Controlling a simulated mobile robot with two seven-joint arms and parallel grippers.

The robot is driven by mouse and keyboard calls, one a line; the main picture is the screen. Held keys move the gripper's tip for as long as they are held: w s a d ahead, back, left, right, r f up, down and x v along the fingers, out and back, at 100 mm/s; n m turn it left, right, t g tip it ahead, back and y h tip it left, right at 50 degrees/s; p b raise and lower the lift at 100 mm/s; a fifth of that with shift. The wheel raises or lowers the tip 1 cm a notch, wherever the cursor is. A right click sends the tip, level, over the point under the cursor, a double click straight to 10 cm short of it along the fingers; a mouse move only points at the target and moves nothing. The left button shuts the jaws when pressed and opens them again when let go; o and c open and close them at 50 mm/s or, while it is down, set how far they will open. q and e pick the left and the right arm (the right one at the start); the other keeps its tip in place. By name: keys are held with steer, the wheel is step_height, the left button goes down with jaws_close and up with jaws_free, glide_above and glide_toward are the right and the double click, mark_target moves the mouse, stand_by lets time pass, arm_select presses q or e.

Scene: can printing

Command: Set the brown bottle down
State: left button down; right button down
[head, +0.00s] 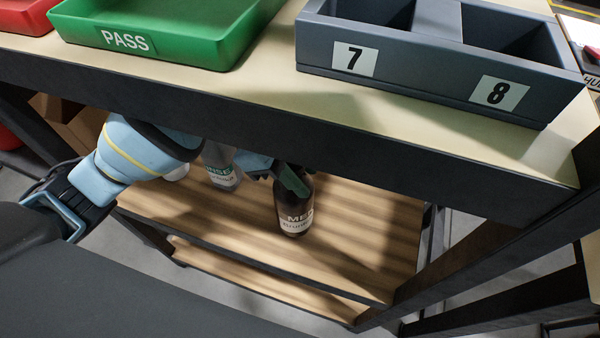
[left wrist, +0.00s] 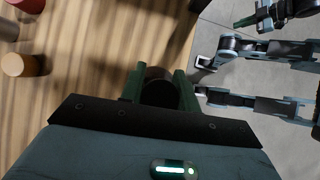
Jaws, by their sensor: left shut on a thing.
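In the left wrist view the gripper (left wrist: 160,88) has a green finger on each side of the dark bottle (left wrist: 159,88). I cannot tell whether the bottle's base touches the shelf.
A grey bottle labelled "RINSE" (head: 220,165) stands to the left on the shelf. Above are a green "PASS" tray (head: 150,40) and a grey bin marked 7 and 8 (head: 430,80). The table's dark edge (head: 300,128) overhangs the shelf. Shelf room right of the bottle is clear.

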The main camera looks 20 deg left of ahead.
arm_select(q)
steer(key=shift+f+b, duration=0.4)
steer(key=shift+f, duration=0.55)
steer(key=c, duration=1)
jaws_free()
steer(key=shift+f, duration=0.1)
steer(key=shift+c, duration=0.2)
